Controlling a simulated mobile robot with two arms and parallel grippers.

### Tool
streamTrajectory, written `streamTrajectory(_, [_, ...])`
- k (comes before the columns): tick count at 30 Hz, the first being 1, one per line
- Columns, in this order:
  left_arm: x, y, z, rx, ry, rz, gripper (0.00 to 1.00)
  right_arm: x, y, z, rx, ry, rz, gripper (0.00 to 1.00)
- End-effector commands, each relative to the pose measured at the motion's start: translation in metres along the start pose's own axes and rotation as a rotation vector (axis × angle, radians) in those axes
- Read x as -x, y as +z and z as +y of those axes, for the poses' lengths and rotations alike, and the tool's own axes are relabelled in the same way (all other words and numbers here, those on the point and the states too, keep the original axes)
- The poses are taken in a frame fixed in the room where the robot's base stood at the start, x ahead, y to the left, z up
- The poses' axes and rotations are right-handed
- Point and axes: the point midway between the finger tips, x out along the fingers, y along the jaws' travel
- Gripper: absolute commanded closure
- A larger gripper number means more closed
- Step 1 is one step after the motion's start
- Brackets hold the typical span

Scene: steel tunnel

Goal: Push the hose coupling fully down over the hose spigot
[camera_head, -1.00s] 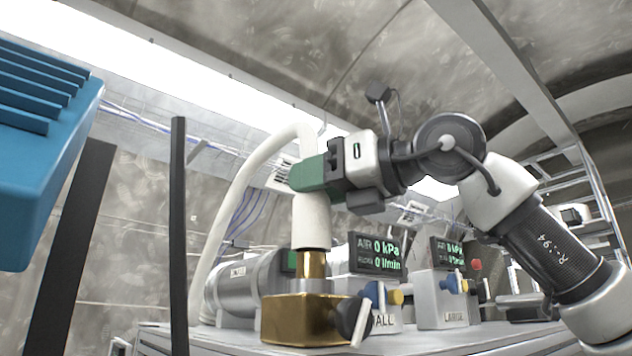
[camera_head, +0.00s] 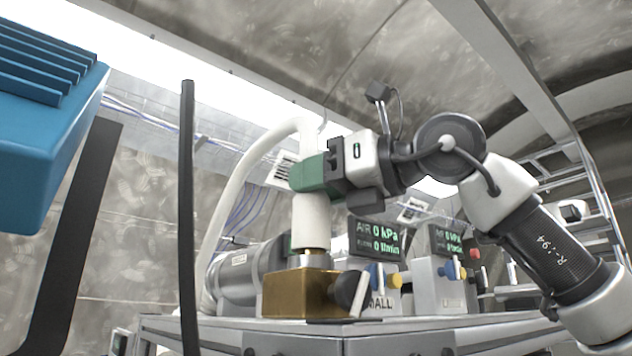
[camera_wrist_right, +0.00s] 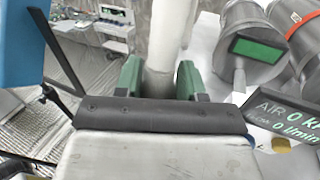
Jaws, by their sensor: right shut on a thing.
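The white hose coupling (camera_head: 310,222) is an upright sleeve at the end of a thick white hose (camera_head: 232,195). My right gripper (camera_head: 309,173), with green fingers, is shut on it near its top. In the right wrist view the two green fingers (camera_wrist_right: 162,80) stand on either side of the white hose. The spigot's upper part is hidden inside the sleeve. My left gripper is out of view.
A valve with a black knob (camera_head: 347,291) is beside the block. Displays reading 0 kPa (camera_head: 377,238) and a grey cylinder (camera_head: 238,279) stand close behind on the bench (camera_head: 400,334). A blue ribbed block (camera_head: 38,150) and a dark upright bar (camera_head: 187,210) are at left.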

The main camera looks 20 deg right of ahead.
Motion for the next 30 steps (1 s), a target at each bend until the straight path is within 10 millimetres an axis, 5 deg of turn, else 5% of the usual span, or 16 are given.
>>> streamTrajectory(28, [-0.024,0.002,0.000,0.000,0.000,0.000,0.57,0.000,-0.025,-0.001,0.001,0.000,0.000,0.84])
streamTrajectory(29, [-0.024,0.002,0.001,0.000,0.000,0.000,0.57,0.000,-0.025,0.000,0.001,0.000,0.000,0.59])
streamTrajectory(30, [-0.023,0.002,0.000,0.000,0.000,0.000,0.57,0.000,-0.024,0.000,0.001,0.000,0.000,0.53])
